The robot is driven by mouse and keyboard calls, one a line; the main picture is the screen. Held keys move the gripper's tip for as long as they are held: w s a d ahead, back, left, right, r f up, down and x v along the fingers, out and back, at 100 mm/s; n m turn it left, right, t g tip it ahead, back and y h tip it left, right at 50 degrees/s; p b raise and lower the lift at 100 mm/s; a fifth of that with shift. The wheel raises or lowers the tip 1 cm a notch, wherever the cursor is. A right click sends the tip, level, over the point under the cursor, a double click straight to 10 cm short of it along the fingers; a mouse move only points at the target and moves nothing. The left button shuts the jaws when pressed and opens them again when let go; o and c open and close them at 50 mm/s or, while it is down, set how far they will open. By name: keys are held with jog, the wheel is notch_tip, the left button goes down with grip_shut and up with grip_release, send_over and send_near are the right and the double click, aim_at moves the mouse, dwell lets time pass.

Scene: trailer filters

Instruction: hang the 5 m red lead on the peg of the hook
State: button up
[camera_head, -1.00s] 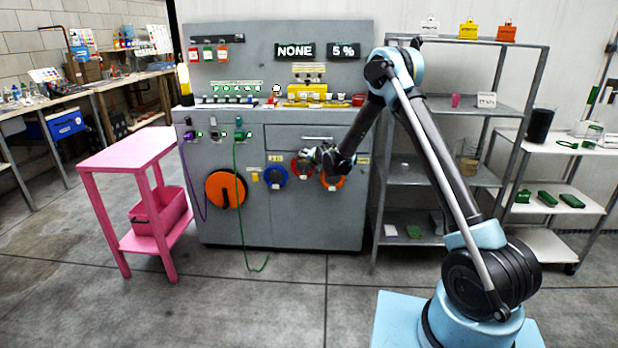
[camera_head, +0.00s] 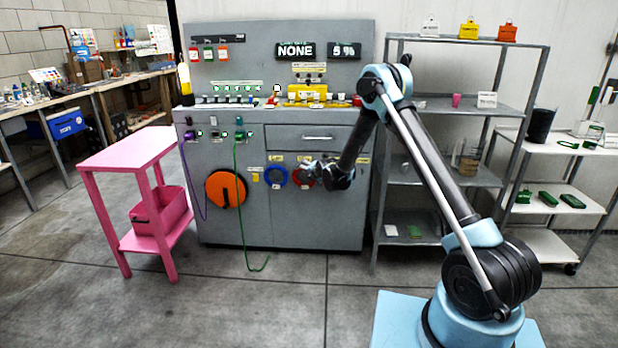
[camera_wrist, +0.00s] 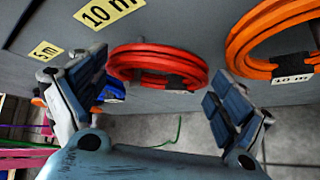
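A coiled red lead (camera_wrist: 160,62) hangs on the grey cabinet front, in the middle of the wrist view. A pale tag on it is too small to read. In the head view the red lead (camera_head: 301,178) is partly hidden by my gripper (camera_head: 310,171). In the wrist view my gripper (camera_wrist: 148,105) is open, with one finger on each side of the red coil and nothing held. A yellow "10 m" label (camera_wrist: 108,11) is on the panel near the red coil; a "5 m" label (camera_wrist: 45,51) is farther left.
An orange coil (camera_wrist: 280,35) hangs close on the right in the wrist view. A blue coil (camera_head: 276,178) and an orange reel (camera_head: 226,189) are to the left. A green cable (camera_head: 237,200) hangs to the floor. A pink table (camera_head: 130,147) stands left, metal shelves (camera_head: 435,177) right.

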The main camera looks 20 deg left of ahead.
dwell(0.4)
jog(key=v, duration=1.7)
jog(key=s+d+r+m+g+h, duration=0.15)
jog(key=s+d+r+m, duration=0.35)
jog(key=d, duration=0.6)
jog(key=s+d+r+m+h, duration=0.2)
jog(key=s+d+r+m, duration=0.3)
jog(key=d, duration=0.6)
jog(key=s+d+r+m+g+h, duration=0.15)
jog(key=s+d+r+m, duration=0.35)
jog(key=d, duration=0.7)
jog(key=s+d+f+m+g, duration=0.1)
jog(key=s+d+f+m, duration=0.1)
jog(key=s+d+m, duration=0.3)
jog(key=s+d+f+m+g+h, duration=0.1)
jog(key=s+d+m, duration=0.5)
jog(key=s, duration=0.8)
jog(key=s+d+f+m+g+h, duration=0.1)
jog(key=s+d+f+m, duration=0.3)
jog(key=s, duration=0.6)
jog(key=d+m, duration=0.2)
jog(key=m, duration=0.1)
jog(key=shift+g, duration=0.4)
